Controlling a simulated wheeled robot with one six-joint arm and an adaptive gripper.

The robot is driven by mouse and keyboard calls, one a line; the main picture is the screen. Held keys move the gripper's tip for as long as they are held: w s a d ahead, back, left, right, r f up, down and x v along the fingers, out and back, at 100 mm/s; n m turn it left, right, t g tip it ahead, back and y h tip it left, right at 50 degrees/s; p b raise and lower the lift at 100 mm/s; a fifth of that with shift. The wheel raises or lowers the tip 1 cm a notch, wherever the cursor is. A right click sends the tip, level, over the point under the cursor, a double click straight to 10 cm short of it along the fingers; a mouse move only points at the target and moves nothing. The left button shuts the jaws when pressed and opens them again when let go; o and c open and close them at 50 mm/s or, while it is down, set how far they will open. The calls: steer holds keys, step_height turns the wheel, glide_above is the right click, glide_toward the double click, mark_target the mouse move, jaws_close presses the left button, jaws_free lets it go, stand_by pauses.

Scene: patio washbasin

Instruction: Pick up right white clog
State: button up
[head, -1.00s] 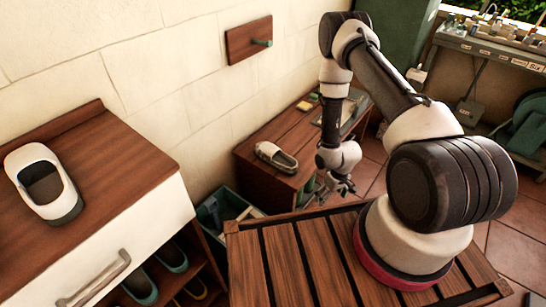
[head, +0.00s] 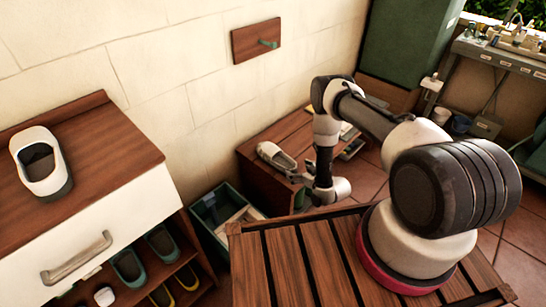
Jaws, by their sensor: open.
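One white clog (head: 277,157) with a dark opening lies on the low wooden bench (head: 290,131) against the wall, near its left end. Another white clog (head: 41,161) with a dark inside and grey sole sits on top of the cabinet at the left. My gripper (head: 297,178) is low by the bench's front edge, just right of and in front of the bench clog. Its jaws are open and small in the picture. I cannot tell whether they touch the clog. The arm's wrist partly hides the bench.
A cabinet (head: 120,169) with a white drawer stands at the left, with several dark and yellow shoes on shelves below. A green crate (head: 213,208) sits between cabinet and bench. A slatted wooden surface (head: 330,258) lies under my arm's base. A wall hook board (head: 256,40) hangs above.

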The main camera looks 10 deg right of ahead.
mark_target(295, 169)
steer(key=x, duration=0.4)
steer(key=shift+a+f, duration=0.2)
steer(key=c, duration=1.2)
